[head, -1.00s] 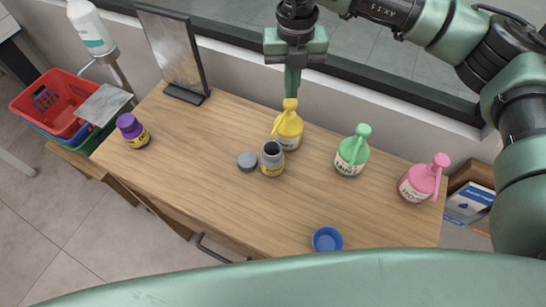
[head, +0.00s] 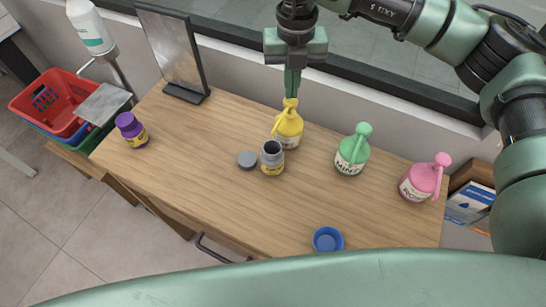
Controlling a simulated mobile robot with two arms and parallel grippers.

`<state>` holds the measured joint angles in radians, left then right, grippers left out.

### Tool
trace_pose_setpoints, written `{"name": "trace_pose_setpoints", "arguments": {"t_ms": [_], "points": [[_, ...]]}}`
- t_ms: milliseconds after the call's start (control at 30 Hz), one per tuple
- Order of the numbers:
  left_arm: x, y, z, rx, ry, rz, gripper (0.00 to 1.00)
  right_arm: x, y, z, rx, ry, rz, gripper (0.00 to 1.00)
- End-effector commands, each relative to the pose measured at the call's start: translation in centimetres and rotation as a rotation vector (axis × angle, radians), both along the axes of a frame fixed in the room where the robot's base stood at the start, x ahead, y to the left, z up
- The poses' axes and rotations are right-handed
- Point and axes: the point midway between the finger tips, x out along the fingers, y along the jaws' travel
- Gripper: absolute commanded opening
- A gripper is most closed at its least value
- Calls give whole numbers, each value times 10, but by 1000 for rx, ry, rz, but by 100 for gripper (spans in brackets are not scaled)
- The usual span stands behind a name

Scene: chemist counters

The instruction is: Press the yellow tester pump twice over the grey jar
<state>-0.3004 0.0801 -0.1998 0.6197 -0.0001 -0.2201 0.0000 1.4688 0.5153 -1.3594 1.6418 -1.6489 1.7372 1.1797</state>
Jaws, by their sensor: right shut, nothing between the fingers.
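The yellow tester pump (head: 288,127) stands upright on the wooden counter. Its nozzle points down and left toward the open grey jar (head: 272,159), which stands just in front of it with its dark mouth facing up. A grey lid (head: 247,159) lies on the counter left of the jar. My right gripper (head: 291,95) is shut and empty, pointing down, with its fingertips at the top of the yellow pump head. Whether they touch it is hard to tell. My left gripper is not in view.
A green pump bottle (head: 352,150) and a pink pump bottle (head: 424,178) stand to the right. A blue cup (head: 327,239) sits at the front edge. A purple jar (head: 132,131) and a framed stand (head: 173,50) are left. The counter (head: 200,190) is clear at front left.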

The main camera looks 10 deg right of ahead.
Motion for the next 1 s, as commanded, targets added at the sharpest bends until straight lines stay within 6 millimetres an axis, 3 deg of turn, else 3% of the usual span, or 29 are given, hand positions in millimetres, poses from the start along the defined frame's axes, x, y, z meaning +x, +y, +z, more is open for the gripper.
{"name": "trace_pose_setpoints", "arguments": {"t_ms": [700, 1000], "points": [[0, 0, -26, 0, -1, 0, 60, 0, 0, -28, -1, 2, 0, 0], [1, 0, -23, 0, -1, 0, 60, -1, 0, -26, -2, 4, 1, 0]]}}
